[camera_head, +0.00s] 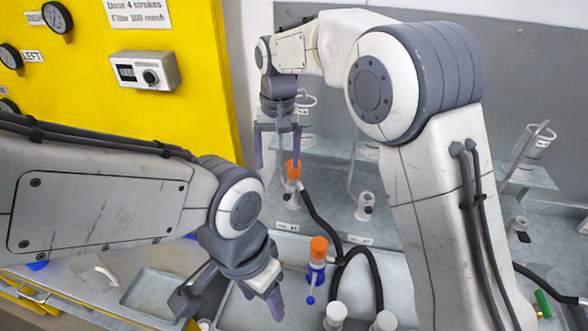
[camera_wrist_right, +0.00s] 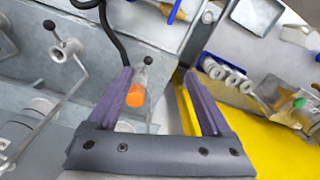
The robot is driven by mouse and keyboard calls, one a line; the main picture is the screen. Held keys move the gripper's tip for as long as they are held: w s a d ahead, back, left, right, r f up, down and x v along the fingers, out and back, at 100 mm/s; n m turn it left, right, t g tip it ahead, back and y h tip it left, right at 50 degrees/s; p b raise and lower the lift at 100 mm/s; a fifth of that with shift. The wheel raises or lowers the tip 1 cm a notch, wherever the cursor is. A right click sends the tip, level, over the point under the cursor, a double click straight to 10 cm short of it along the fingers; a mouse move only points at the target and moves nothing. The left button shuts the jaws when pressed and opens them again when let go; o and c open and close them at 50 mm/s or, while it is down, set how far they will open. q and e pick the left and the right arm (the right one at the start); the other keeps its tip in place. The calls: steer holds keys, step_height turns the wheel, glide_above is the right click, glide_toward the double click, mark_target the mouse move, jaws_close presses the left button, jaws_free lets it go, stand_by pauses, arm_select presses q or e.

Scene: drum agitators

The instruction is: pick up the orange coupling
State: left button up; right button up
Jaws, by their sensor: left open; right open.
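An orange coupling (camera_head: 293,169) tops a pale fitting at the back. In the right wrist view the same orange coupling (camera_wrist_right: 135,96) shows between the finger lines, close to the left finger. My right gripper (camera_head: 278,158) is open and empty, its fingers pointing down at the coupling; its fingers also frame the right wrist view (camera_wrist_right: 160,85). My left gripper (camera_head: 232,304) is open and empty, left of the blue valve.
Black hoses (camera_head: 340,255) run from the fittings across the bench. A clear fitting with a black knob (camera_head: 366,206) stands to the right. A yellow panel (camera_head: 150,40) with gauges rises at the left. A grey tray (camera_head: 152,292) lies at the front left.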

mark_target(293, 174)
steer(key=w+d+f+m, duration=0.1)
steer(key=w, duration=0.2)
steer(key=w+d+f+m, duration=0.1)
steer(key=w+f, duration=0.1)
steer(key=w, duration=0.2)
steer(key=w+d+f+m, duration=0.1)
steer(key=w, duration=0.3)
steer(key=shift+w+d+f+p, duration=0.15)
steer(key=shift+w+f+p, duration=0.1)
steer(key=shift+f+p, duration=0.1)
steer(key=shift+w+d+f+m, duration=0.1)
steer(key=shift+w+f+m, duration=0.1)
steer(key=shift+f+m, duration=0.1)
step_height(293, 174, down, 5)
steer(key=shift+r+p, duration=0.15)
steer(key=shift+p, duration=0.35)
steer(key=f+p, duration=0.1)
steer(key=f, duration=0.2)
steer(key=f+p, duration=0.1)
steer(key=shift+s+f+p, duration=0.15)
steer(key=shift+s+p, duration=0.15)
steer(key=shift+s, duration=0.05)
steer(key=shift+f, duration=0.5)
steer(key=shift+w+r, duration=0.1)
jaws_close()
